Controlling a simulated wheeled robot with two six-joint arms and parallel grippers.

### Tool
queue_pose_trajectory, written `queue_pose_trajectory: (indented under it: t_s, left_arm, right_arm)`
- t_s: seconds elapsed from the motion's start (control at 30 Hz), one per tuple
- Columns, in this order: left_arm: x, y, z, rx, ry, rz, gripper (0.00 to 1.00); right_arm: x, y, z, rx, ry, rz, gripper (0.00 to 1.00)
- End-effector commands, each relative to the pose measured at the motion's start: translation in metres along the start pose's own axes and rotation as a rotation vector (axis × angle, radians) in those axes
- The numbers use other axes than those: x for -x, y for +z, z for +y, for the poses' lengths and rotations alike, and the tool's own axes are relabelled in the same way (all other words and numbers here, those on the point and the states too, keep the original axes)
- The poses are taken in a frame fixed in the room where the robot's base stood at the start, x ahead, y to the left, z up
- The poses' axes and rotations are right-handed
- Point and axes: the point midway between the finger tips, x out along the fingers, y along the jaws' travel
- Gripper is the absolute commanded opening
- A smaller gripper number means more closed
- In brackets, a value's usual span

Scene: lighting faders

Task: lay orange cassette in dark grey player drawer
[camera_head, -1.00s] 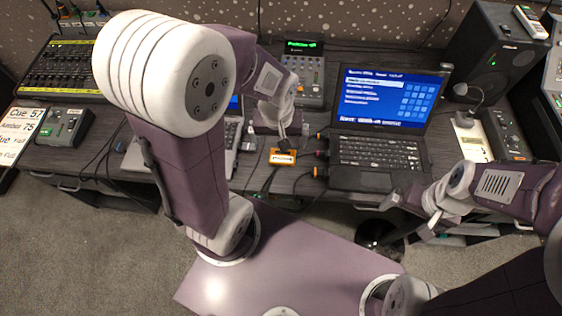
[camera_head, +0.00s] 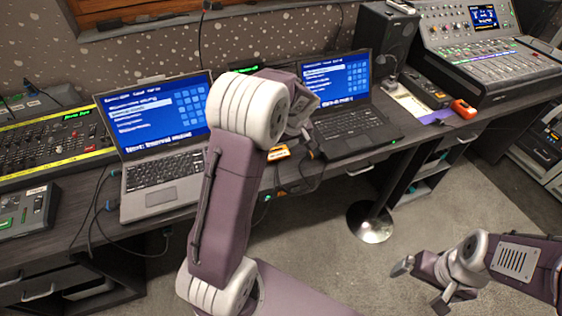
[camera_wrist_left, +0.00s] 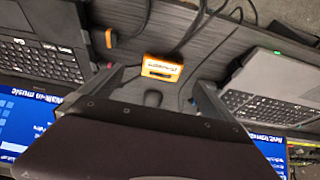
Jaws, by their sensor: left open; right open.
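The orange cassette (camera_head: 278,152), with a pale label, lies on the dark desk between the two laptops. In the left wrist view the cassette (camera_wrist_left: 161,69) lies flat beyond and between my spread fingers, apart from them. My left gripper (camera_wrist_left: 158,88) is open and empty; in the head view it is mostly hidden behind my own arm. My right gripper (camera_head: 420,285) is open and empty above the floor at lower right. A dark unit (camera_head: 543,148) sits in a rack at the right edge; I cannot tell whether it is the dark grey player, and no open drawer is clear.
A grey laptop (camera_head: 164,180) stands left of the cassette and a black laptop (camera_head: 352,128) right of it. Dark cables (camera_wrist_left: 203,30) lie close to the cassette. A mixing console (camera_head: 490,62) and a red-orange device (camera_head: 463,108) are at right. A round metal base (camera_head: 370,222) stands on the floor.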

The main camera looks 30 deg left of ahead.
Motion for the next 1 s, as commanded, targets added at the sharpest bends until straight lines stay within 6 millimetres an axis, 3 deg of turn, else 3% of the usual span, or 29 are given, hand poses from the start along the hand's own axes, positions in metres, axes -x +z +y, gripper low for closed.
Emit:
queue_pose_trajectory:
  t_s: [0.3, 0.43, 0.7, 0.93, 0.97, 1.0]
  left_arm:
    - [-0.037, 0.001, -0.001, 0.000, -0.001, -0.001, 1.00]
    - [-0.043, 0.001, -0.001, 0.000, 0.000, -0.001, 1.00]
    - [-0.087, 0.002, -0.003, -0.001, 0.000, -0.001, 1.00]
    - [-0.089, 0.002, -0.003, -0.001, 0.002, 0.000, 1.00]
    - [-0.089, 0.002, -0.003, -0.001, 0.002, 0.000, 0.97]
    - [-0.089, 0.002, -0.003, -0.001, 0.002, 0.000, 0.86]
  right_arm:
    - [-0.004, 0.001, 0.000, 0.000, 0.000, 0.000, 0.99]
    - [-0.005, 0.001, 0.000, 0.000, 0.000, 0.000, 0.99]
    - [-0.009, 0.001, 0.000, 0.000, 0.000, 0.000, 0.99]
    - [-0.009, 0.001, 0.000, 0.000, 0.000, 0.000, 0.99]
    - [-0.009, 0.001, 0.000, 0.000, 0.000, 0.000, 0.99]
    - [-0.009, 0.001, 0.000, 0.000, 0.000, 0.000, 0.99]
